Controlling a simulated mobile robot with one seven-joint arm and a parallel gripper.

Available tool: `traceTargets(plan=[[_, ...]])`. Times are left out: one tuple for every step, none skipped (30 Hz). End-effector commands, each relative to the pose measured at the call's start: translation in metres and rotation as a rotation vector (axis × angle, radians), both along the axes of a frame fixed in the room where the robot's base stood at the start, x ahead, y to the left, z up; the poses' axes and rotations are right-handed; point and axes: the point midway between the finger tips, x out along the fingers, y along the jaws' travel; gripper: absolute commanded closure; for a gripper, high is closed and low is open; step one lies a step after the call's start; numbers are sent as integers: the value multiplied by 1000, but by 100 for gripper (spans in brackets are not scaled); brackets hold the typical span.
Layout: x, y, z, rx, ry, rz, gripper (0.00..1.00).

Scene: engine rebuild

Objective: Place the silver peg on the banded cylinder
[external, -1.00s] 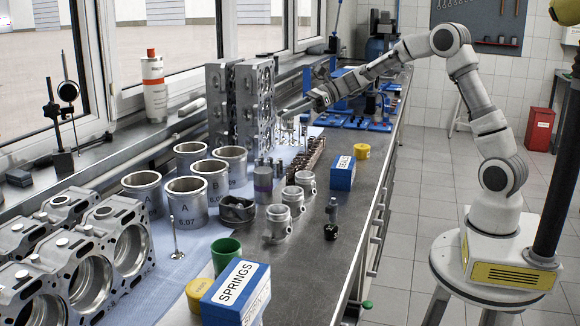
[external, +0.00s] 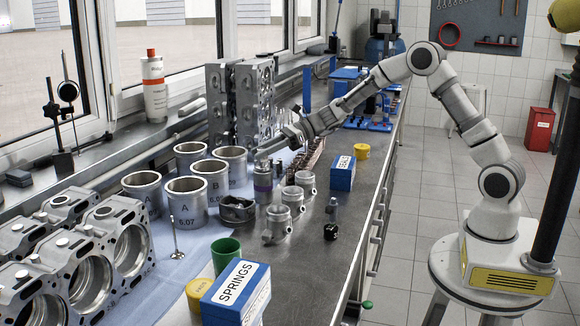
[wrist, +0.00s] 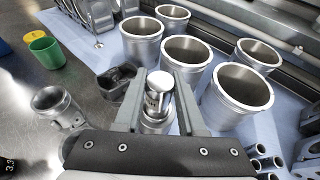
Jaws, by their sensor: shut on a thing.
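The silver peg (wrist: 159,84) is between the fingers of my gripper (wrist: 158,82) in the wrist view, its shiny round top toward the camera. I cannot tell whether peg and cylinder touch.
Several grey cylinder liners (external: 187,202) stand left of the banded cylinder. A dark piston (external: 238,209) and several small grey piston-like parts (external: 278,222) stand close in front. Tall engine heads (external: 228,105) stand behind. The blue SEALS box (external: 343,174) is to the right, with bare bench nearby.

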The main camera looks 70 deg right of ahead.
Motion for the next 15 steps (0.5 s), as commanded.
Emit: traceTargets(plan=[[0, 0, 2, 1, -2, 0, 100], [0, 0, 2, 1, -2, 0, 100], [0, 0, 2, 1, -2, 0, 100], [0, 0, 1, 1, -2, 0, 100], [0, 0, 0, 1, -2, 0, 100], [0, 0, -1, 0, -1, 0, 100], [0, 0, -3, 0, -1, 0, 100], [0, 0, -4, 0, -1, 0, 100], [0, 0, -3, 0, 0, 0, 55], [0, 0, -3, 0, 0, 0, 50], [0, 0, -3, 0, 0, 0, 45], [0, 0, -3, 0, 0, 0, 37], [0, 0, -3, 0, 0, 0, 32], [0, 0, -3, 0, 0, 0, 31], [0, 0, -3, 0, 0, 0, 31]])
